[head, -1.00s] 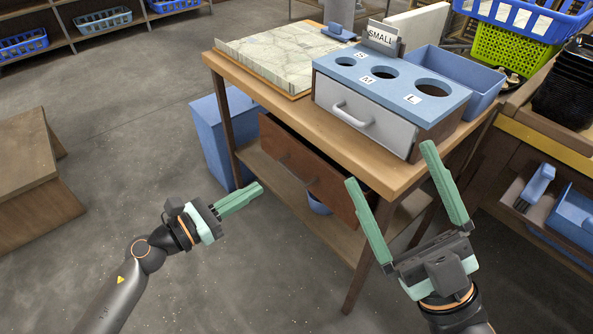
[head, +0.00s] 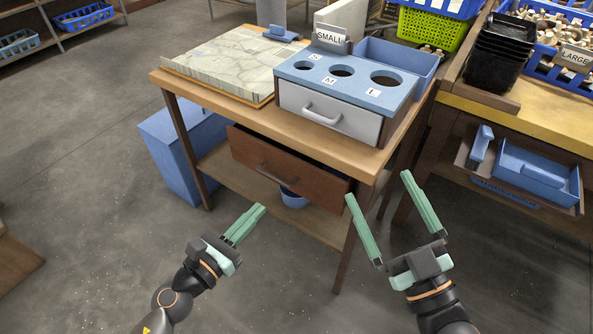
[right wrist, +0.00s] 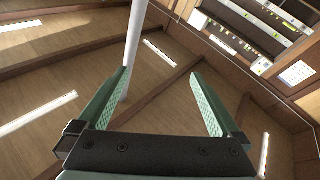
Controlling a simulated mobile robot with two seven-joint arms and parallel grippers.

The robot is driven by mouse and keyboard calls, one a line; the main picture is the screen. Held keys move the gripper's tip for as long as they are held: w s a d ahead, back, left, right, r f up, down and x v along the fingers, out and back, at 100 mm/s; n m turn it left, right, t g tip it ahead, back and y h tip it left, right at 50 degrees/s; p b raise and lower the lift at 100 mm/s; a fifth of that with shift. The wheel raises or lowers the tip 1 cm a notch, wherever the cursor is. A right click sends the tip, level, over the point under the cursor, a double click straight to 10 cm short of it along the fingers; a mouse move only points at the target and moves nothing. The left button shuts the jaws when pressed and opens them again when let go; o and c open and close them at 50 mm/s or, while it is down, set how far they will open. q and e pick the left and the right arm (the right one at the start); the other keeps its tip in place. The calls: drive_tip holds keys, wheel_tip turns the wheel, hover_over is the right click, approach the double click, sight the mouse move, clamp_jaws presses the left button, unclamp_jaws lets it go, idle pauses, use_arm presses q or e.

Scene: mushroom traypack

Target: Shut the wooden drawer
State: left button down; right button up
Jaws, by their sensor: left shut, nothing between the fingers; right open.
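The wooden drawer (head: 270,172) hangs under the top of the wooden table (head: 215,92). It is pulled out, with its dark inside showing above the brown front and a handle on that front. My left gripper (head: 262,209) is shut and empty, in front of and below the drawer front, apart from it. My right gripper (head: 378,184) is open and empty, to the right of the drawer and near the table's front right leg. The right wrist view shows its two green fingers (right wrist: 163,75) spread with nothing between them; the drawer is not in that view.
A blue sizing box with a white drawer (head: 325,112) stands on the table beside a map-like board (head: 225,62). A blue bin (head: 170,160) stands left of the table. A second bench (head: 510,115) with trays is at right. The floor in front is clear.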

use_arm(q)
approach(301, 164)
use_arm(e)
wheel_tip(301, 164, down, 4)
drive_tip(key=m+g+h, duration=0.1)
use_arm(q)
drive_tip(key=x, duration=0.6)
drive_tip(key=shift+f, duration=0.15)
drive_tip(key=shift+w+d, duration=0.3)
drive_tip(key=shift+w, duration=0.05)
use_arm(e)
drive_tip(key=shift+n+t+y, duration=0.5)
drive_tip(key=shift+n+t, duration=0.1)
drive_tip(key=shift+r, duration=2.1)
